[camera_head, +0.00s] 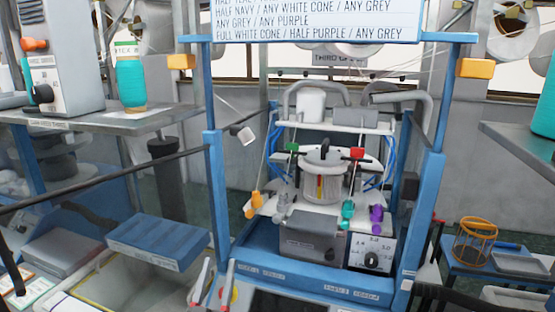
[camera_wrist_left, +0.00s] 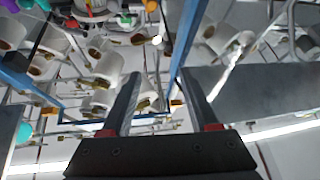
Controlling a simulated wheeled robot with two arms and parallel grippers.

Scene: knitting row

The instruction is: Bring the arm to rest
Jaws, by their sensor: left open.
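My left gripper (camera_head: 219,262) is low in the head view, in front of the blue machine frame, with its two fingers pointing up and apart. In the left wrist view the same gripper (camera_wrist_left: 161,78) shows two dark fingers with red at their bases. The fingers are spread with nothing between them. Most of the left arm is hidden below the head view's edge. My right gripper is in neither view.
The knitting machine (camera_head: 325,185) stands behind the blue frame (camera_head: 213,180). A shelf (camera_head: 100,122) with a teal cone (camera_head: 131,82) is at left. A blue box (camera_head: 158,240) is at lower left. An orange basket (camera_head: 475,240) is at right. White cones (camera_wrist_left: 110,65) hang overhead.

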